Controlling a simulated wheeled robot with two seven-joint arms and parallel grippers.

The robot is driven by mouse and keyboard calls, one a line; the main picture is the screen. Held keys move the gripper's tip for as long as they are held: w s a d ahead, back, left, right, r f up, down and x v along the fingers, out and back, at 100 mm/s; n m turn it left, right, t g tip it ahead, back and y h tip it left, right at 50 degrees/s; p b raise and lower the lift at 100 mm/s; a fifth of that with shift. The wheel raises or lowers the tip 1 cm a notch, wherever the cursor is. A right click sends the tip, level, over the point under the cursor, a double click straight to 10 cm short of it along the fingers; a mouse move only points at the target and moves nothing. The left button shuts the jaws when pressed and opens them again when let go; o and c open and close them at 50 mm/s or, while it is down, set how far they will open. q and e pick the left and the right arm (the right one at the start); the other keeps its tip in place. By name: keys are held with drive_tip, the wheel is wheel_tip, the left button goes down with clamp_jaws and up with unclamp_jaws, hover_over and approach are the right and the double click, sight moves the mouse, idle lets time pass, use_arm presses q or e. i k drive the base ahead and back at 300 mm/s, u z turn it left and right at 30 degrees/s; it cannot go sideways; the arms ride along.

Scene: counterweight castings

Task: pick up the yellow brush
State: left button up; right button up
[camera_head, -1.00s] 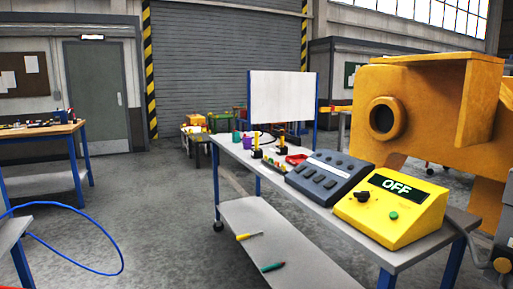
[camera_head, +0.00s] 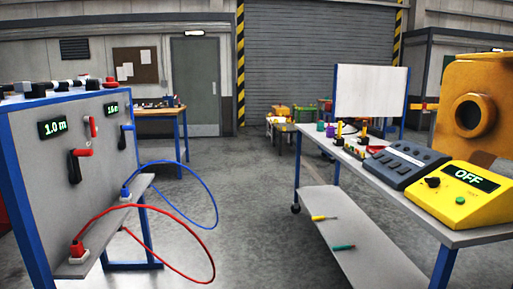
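A small, thin item with a yellow handle (camera_head: 322,217) lies on the lower shelf (camera_head: 365,262) of the grey table at the right. It may be the yellow brush, but it is too small to tell for certain. It lies flat near the shelf's left edge, with a thin teal item (camera_head: 342,247) nearer to me. Neither of my grippers is in view.
A yellow box reading OFF (camera_head: 460,190) and a grey keypad box (camera_head: 398,165) stand on the table top. A blue-framed panel (camera_head: 100,150) with red and blue cables stands at the left. Between them the floor (camera_head: 255,200) is clear.

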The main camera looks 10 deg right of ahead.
sight(339, 129)
drive_tip(key=u, duration=0.15)
drive_tip(key=i, duration=1.8)
drive_tip(key=z, duration=0.55)
drive_tip(key=i, duration=1.9)
drive_tip(key=z, duration=2)
drive_tip(key=i, duration=0.85)
drive_tip(key=z, duration=0.65)
